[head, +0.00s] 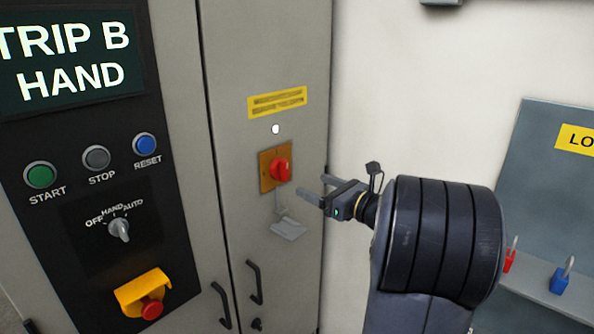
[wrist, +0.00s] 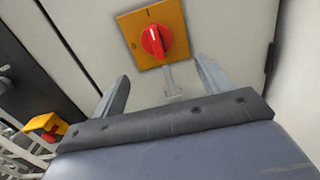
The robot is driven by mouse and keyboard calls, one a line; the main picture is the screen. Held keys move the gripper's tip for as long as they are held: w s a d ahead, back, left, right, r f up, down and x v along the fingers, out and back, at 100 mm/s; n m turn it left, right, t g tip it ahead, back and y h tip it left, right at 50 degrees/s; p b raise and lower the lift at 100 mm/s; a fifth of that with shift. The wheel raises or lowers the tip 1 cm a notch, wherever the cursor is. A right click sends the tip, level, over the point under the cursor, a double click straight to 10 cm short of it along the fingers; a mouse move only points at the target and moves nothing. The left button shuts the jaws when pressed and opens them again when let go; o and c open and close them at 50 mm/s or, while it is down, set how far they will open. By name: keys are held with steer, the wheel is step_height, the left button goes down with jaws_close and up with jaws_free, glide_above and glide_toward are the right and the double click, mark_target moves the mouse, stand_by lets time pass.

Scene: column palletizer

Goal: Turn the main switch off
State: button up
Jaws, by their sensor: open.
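The main switch (head: 281,170) is a red rotary knob on a yellow-orange plate (head: 265,181), on the grey cabinet door. It also shows in the wrist view (wrist: 156,41), straight ahead, above and between my fingers, with a pale line on it pointing toward the top of the plate. My gripper (head: 318,190) is open and empty. In the head view it is to the right of the knob and a little lower, apart from it. In the wrist view the two fingers (wrist: 160,85) spread below the plate.
A grey hasp (head: 288,229) hangs below the switch. Door handles (head: 254,282) stand lower. Left is a black panel with START, STOP and RESET buttons, a selector (head: 119,229) and a red emergency stop (head: 152,308). A lockout board (head: 545,160) with padlocks (head: 561,278) is at right.

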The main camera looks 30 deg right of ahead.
mark_target(287, 176)
steer(key=p+x, duration=0.2)
steer(key=x, duration=0.8)
steer(key=shift+w+a+f, duration=0.1)
steer(key=shift+a, duration=0.1)
steer(key=shift+c, duration=0.4)
steer(key=c, duration=0.9)
